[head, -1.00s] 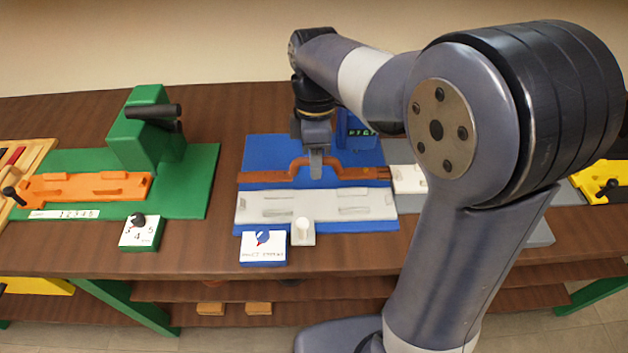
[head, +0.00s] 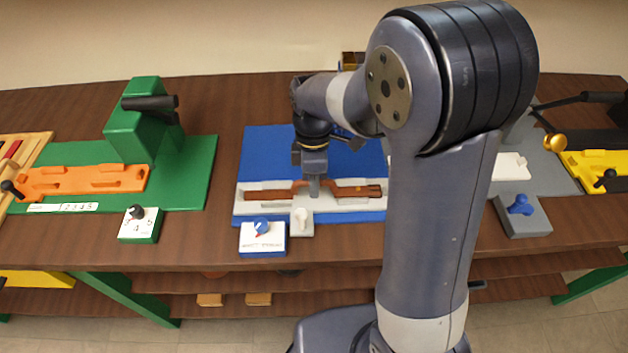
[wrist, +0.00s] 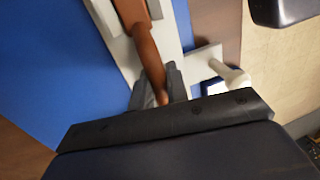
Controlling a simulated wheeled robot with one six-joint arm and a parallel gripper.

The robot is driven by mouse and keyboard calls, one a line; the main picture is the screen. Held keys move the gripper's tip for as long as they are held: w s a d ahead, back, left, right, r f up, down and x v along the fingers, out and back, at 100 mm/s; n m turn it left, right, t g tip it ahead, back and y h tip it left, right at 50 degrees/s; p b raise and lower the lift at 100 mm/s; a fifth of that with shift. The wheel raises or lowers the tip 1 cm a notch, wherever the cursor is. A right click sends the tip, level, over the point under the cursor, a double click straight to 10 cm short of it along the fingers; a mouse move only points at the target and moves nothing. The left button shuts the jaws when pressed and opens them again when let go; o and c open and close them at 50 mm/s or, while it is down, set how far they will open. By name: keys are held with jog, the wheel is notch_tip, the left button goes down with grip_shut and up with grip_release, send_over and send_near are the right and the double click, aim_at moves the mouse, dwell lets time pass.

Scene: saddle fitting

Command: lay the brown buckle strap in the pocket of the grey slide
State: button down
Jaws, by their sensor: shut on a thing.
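The brown buckle strap (head: 350,191) lies along the grey slide (head: 225,207) on the blue station in the head view. Its two arms run left and right along the slide's pocket, and its middle is at my gripper. My gripper (head: 314,190) points down and is shut on the strap's middle. In the wrist view the strap (wrist: 142,45) runs from the slide (wrist: 165,30) to between my fingers (wrist: 157,92). The jaws hide part of the strap's middle, and I cannot tell whether it is fully seated.
A blue-knobbed box (head: 262,238) stands in front of the slide, and a white peg (wrist: 232,75) stands beside it. A green station with an orange slide (head: 85,180) is at left. Grey and yellow fixtures (head: 600,168) are at right. My arm covers the middle right.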

jog(key=shift+f, duration=0.15)
jog(key=c, duration=1.4)
grip_release()
jog(key=r, duration=0.4)
jog(key=w+r, duration=0.1)
jog(key=r, duration=0.3)
jog(key=w+r, duration=0.1)
jog(key=r, duration=0.3)
jog(key=shift+w, duration=0.2)
